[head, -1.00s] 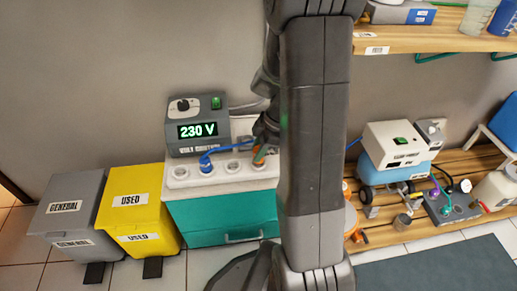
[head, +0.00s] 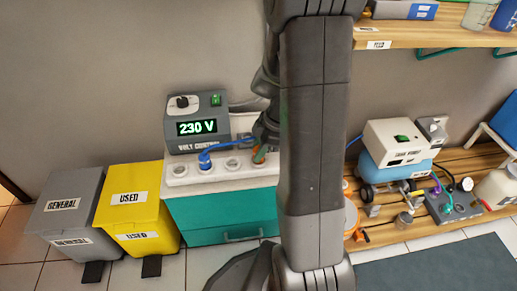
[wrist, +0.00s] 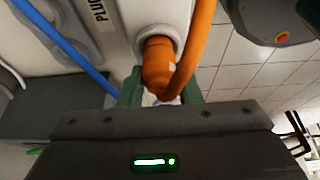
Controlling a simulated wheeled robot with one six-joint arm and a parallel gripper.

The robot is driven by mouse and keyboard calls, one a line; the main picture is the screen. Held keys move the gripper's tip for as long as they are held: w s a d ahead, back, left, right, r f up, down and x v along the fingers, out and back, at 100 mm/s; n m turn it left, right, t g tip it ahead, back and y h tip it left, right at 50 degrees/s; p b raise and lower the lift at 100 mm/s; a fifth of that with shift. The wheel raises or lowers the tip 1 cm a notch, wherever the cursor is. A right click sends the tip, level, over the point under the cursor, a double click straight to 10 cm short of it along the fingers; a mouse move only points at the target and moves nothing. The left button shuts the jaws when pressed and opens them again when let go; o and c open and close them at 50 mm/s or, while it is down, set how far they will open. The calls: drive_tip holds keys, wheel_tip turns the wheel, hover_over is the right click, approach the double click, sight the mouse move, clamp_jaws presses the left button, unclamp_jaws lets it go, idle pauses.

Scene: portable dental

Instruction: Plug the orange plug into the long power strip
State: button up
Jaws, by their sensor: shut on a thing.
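The long power strip (head: 218,173) is white with a row of round sockets and lies on top of the teal cabinet. A blue plug (head: 205,163) with a blue cable is in one of its left sockets. The orange plug (wrist: 158,62) is at a round socket of the strip in the wrist view, its front end inside the socket's ring; how deep it sits I cannot tell. My gripper (wrist: 160,88) is shut on the orange plug with its green fingers on either side. In the head view, my arm partly hides the plug (head: 260,154) and covers the strip's right end.
A grey voltage box (head: 198,128) reading 230 V stands behind the strip. The teal cabinet (head: 222,212) is below it. Yellow (head: 138,210) and grey (head: 68,208) bins stand at left. A wooden bench (head: 455,163) with a pump unit is at right. The orange cable loops beside my gripper.

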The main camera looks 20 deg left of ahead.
drive_tip(key=shift+f, duration=0.25)
drive_tip(key=o, duration=1.1)
drive_tip(key=p+v, duration=0.4)
drive_tip(key=v, duration=0.9)
drive_tip(key=shift+w+d+r, duration=0.15)
drive_tip(key=shift+r, duration=0.2)
